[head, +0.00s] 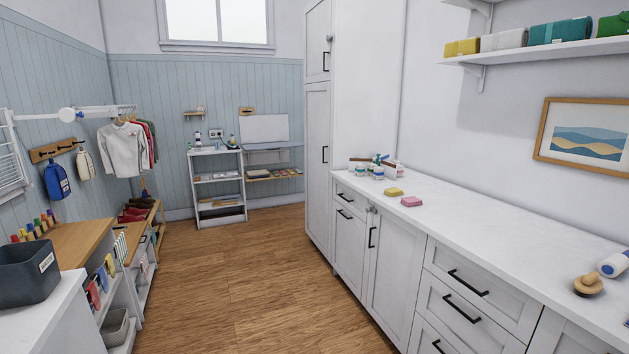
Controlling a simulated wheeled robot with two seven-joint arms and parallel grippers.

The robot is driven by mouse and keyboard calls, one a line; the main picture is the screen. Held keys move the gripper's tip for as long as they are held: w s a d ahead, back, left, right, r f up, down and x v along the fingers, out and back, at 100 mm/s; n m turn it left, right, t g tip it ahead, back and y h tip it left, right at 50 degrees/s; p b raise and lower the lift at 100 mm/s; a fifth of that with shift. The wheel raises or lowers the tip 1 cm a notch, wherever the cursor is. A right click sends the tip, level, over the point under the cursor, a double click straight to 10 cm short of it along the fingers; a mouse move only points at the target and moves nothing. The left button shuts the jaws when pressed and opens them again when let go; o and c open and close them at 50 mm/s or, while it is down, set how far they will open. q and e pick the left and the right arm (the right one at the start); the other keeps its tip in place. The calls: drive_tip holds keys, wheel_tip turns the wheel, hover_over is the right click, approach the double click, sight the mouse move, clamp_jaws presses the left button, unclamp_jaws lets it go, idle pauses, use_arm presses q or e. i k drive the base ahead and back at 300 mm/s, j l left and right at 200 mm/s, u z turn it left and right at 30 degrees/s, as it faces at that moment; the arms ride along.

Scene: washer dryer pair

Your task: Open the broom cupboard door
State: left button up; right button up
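The tall white cupboard (317,190) stands against the right wall, beyond the counter; it looks like the broom cupboard. It has a long lower door with a dark vertical handle (323,154) and a short upper door (317,40) with its own dark handle (326,62). Both doors look shut. Neither of my grippers is in view.
The white counter (480,222) with drawers and doors runs along the right, carrying sponges (411,202) and small bottles. Low shelves and a dark grey bin (28,272) line the left. The wooden floor (240,280) between them is clear up to the cupboard.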

sight(317, 96)
drive_tip(key=i+z, duration=0.1)
drive_tip(key=i, duration=2.15)
